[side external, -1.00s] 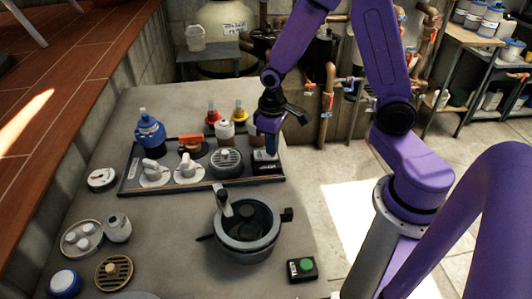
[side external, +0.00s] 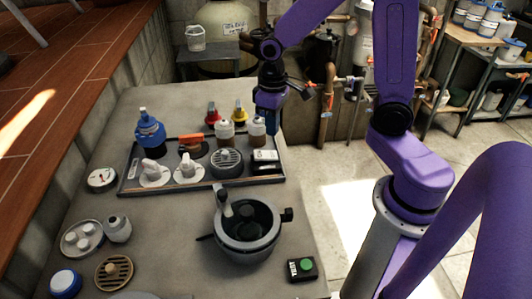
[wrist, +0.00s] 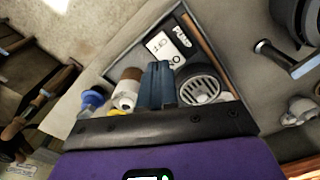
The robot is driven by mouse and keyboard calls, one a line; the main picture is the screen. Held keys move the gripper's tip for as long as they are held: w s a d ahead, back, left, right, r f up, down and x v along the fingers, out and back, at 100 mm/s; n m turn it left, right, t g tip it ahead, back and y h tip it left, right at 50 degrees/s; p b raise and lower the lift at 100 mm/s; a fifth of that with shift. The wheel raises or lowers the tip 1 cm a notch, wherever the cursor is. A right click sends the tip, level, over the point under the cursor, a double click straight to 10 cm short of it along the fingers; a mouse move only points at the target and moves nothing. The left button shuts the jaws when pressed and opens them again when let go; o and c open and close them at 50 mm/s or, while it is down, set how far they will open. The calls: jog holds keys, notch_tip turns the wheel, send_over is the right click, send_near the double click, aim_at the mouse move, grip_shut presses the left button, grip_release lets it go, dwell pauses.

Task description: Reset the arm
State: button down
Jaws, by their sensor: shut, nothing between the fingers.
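My gripper (side external: 269,118) is shut and empty. In the side external view it hangs at the far right corner of the dark tray (side external: 190,187), above and close to a bottle with a brown lower part (side external: 257,133). In the wrist view its closed blue fingers (wrist: 157,84) point toward the tray. A labelled pump switch box (wrist: 165,43) and a round grille (wrist: 201,88) lie beyond and beside the fingertips. I cannot tell the exact gap between the fingers and the bottle.
The tray also holds a blue bottle (side external: 148,130), white knobs (side external: 154,172) and an orange-handled valve (side external: 190,143). A grey pot (side external: 247,228) and a green button box (side external: 302,269) stand in front. Pipes (side external: 328,100) rise behind the table.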

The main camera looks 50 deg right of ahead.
jog(key=shift+r, duration=0.1)
jog(key=s+a+r+n, duration=0.2)
jog(key=s+n, duration=0.2)
jog(key=s, duration=0.6)
jog(key=s+a+r+n, duration=0.3)
jog(key=s+n, duration=0.2)
jog(key=s, duration=0.4)
jog(key=shift+s+n, duration=0.3)
jog(key=shift+s, duration=0.1)
